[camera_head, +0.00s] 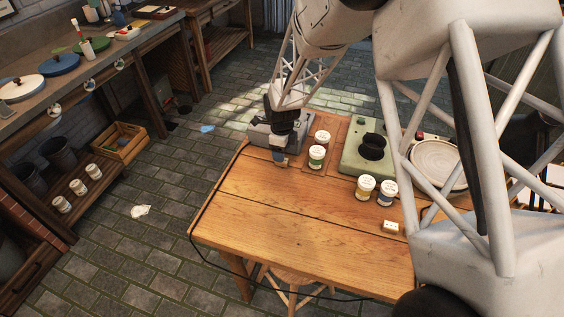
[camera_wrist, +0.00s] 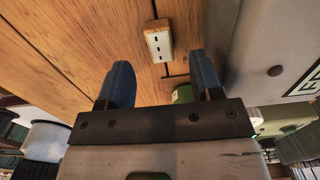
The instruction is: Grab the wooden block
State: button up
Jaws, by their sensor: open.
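A small wooden block (camera_wrist: 158,40) with a pale top face and dark marks lies on the wooden table in the wrist view. It lies beyond my fingertips, roughly in line with the gap between them. My gripper (camera_wrist: 162,75) is open, with its two blue fingers apart and nothing between them. In the head view my gripper (camera_head: 279,155) points down over the table's far left part, and a small tan piece shows at its tips. Whether that piece is the same block is hard to tell.
A grey box (camera_head: 262,138) stands close beside my gripper. A white-lidded jar (camera_head: 316,156) with a green label stands just right of it, with another jar (camera_head: 322,138) behind. Two jars (camera_head: 365,187) (camera_head: 387,193) and a green-grey device (camera_head: 355,160) stand farther right. The table's front left (camera_head: 260,215) is clear.

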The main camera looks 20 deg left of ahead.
jog(key=shift+f, duration=2.05)
jog(key=c, duration=1)
